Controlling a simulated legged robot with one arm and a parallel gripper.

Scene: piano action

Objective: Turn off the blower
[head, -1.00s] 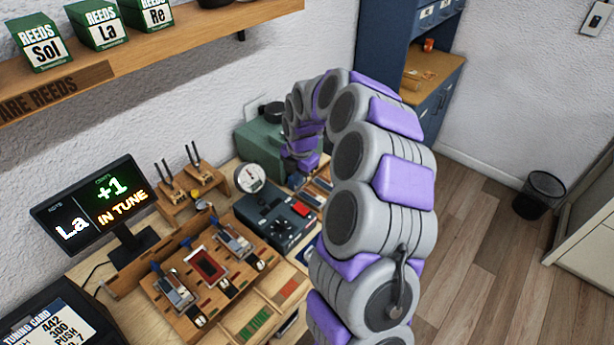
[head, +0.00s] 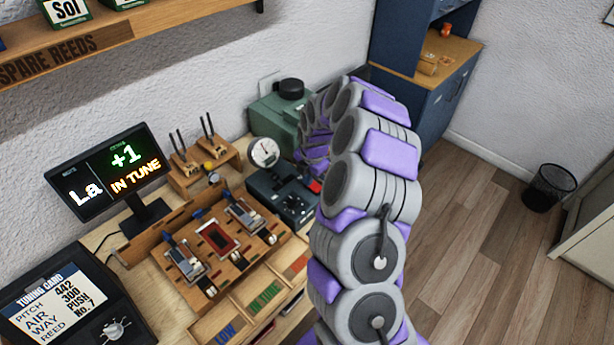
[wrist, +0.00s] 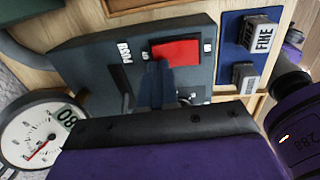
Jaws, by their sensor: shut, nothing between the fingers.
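A dark blower control box (head: 262,187) stands on the bench, partly behind my arm in the head view. In the wrist view the same box (wrist: 85,55) shows a red rocker switch (wrist: 175,50) with small white labels at its ends, and a dark lever by the word PUSH. My gripper (wrist: 165,118) is at the bottom of the wrist view, shut and empty, close to the box and below the red switch in the picture. I cannot tell whether it touches the box. In the head view, my arm hides the gripper's tip.
A round gauge (head: 265,153) stands beside the box, with a green machine (head: 275,118) behind. A wooden reed rack (head: 215,240), a display reading "La +1 IN TUNE" (head: 110,180) and a tuning card unit (head: 65,310) crowd the bench. A shelf (head: 130,30) overhangs the left.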

